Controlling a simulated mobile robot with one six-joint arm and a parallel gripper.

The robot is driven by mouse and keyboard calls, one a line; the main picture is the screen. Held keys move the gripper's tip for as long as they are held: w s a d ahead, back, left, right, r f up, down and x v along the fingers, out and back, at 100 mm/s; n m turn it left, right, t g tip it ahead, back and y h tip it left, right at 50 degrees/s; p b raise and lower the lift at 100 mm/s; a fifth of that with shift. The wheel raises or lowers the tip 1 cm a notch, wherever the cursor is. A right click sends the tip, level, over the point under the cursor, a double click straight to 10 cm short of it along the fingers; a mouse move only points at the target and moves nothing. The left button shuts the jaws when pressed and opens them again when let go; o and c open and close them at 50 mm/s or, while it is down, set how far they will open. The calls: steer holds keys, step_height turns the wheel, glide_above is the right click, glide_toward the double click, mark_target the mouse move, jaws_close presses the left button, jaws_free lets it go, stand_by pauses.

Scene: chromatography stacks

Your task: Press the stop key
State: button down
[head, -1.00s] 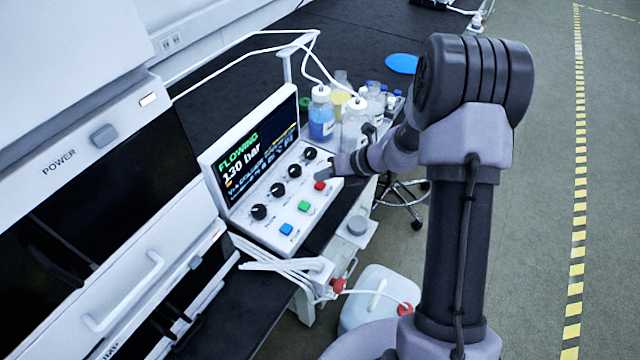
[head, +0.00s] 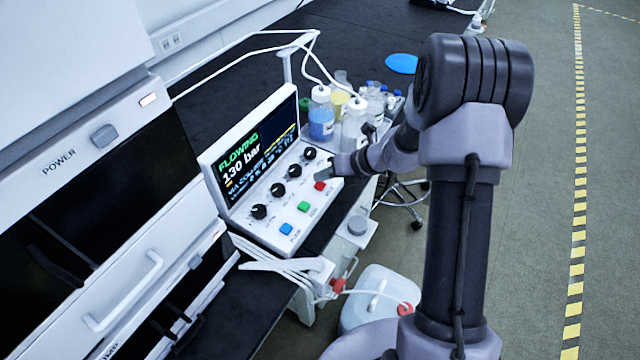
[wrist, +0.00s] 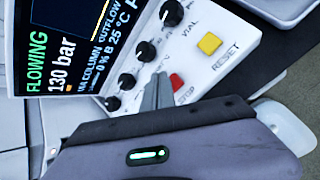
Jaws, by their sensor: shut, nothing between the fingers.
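The red stop key (head: 319,186) sits on the sloping front of a white control panel (head: 262,236), in a row with a green key (head: 303,206) and a blue key (head: 286,229). In the wrist view the red key (wrist: 176,82) shows just right of my fingertips, with STOP printed by it. My gripper (head: 328,173) is shut and empty, close over the panel by the red key. In the wrist view its fingers (wrist: 159,92) overlap the panel beside the key; I cannot tell whether they touch. The screen (head: 250,155) reads FLOWING, 130 bar.
Several black knobs (head: 276,189) line the panel above the keys. A yellow RESET key (wrist: 209,43) is beyond the stop key in the wrist view. Bottles (head: 321,122) with white tubes stand behind the panel. A canister (head: 372,300) is on the floor.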

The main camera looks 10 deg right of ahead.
mark_target(323, 186)
steer(key=shift+f, duration=0.4)
steer(key=shift+f+b, duration=0.55)
steer(key=shift+b, duration=0.05)
stand_by(0.5)
steer(key=shift+r, duration=0.1)
steer(key=shift+r+p, duration=0.85)
steer(key=shift+p, duration=0.05)
steer(key=shift+r, duration=0.1)
step_height(323, 186, up, 5)
steer(key=p, duration=0.4)
steer(key=shift+p, duration=0.3)
